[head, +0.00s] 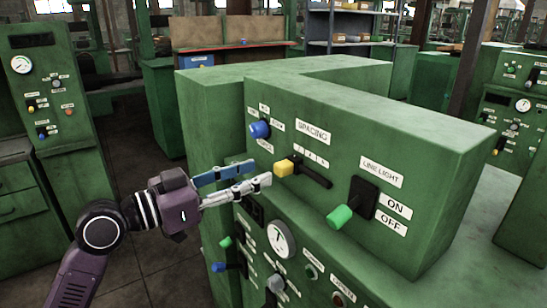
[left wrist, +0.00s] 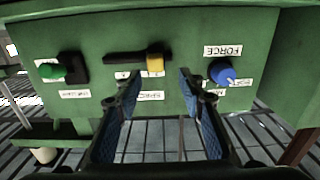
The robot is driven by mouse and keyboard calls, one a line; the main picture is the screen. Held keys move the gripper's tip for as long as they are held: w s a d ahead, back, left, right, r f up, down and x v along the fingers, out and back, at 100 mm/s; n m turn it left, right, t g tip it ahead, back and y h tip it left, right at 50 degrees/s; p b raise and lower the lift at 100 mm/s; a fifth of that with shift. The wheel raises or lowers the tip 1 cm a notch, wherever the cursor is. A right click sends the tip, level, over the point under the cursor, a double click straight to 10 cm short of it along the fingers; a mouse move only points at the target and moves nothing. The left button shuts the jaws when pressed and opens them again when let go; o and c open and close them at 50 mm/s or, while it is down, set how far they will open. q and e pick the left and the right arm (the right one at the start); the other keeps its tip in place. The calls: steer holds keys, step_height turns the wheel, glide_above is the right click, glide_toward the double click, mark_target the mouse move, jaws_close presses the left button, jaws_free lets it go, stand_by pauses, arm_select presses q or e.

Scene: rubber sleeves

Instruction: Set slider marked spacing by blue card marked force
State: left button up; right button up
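The spacing slider has a yellow handle (head: 284,168) at the left end of a dark slot, under the SPACING label (head: 313,133). The left wrist view is upside down and shows the yellow handle (left wrist: 155,64) just beyond my fingertips. My left gripper (head: 258,174) is open and empty, pointing at the handle; its two fingers (left wrist: 160,77) stand either side of it, apart from it. A blue knob (head: 260,129) sits left of the slider. The FORCE label (left wrist: 222,51) is beside the blue knob (left wrist: 222,72). I see no separate blue card.
A green-tipped LINE LIGHT lever (head: 340,216) stands right of the slider on the same green panel. Below are a round gauge (head: 281,239) and more knobs. Another green control cabinet (head: 75,150) stands at left, with open floor between.

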mark_target(282, 163)
arm_select(q)
steer(key=shift+s+d+r, duration=0.1)
steer(key=shift+d+r, duration=0.2)
steer(key=shift+d, duration=0.1)
steer(key=p+x, duration=0.2)
steer(key=x, duration=0.1)
steer(key=shift+d+r, duration=0.15)
steer(key=shift+d, duration=0.25)
steer(key=p+x, duration=0.1)
steer(key=x, duration=0.1)
steer(key=shift+w+d, duration=0.15)
steer(key=shift+w, duration=0.15)
steer(key=shift+w+d, duration=0.2)
steer(key=shift+d+f, duration=0.1)
steer(key=shift+f, duration=0.15)
steer(key=shift+w, duration=0.1)
jaws_close()
arm_select(e)
steer(key=r, duration=0.1)
steer(key=s+r, duration=0.1)
steer(key=r, duration=0.1)
steer(key=shift+s, duration=0.25)
steer(key=shift+r, duration=0.1)
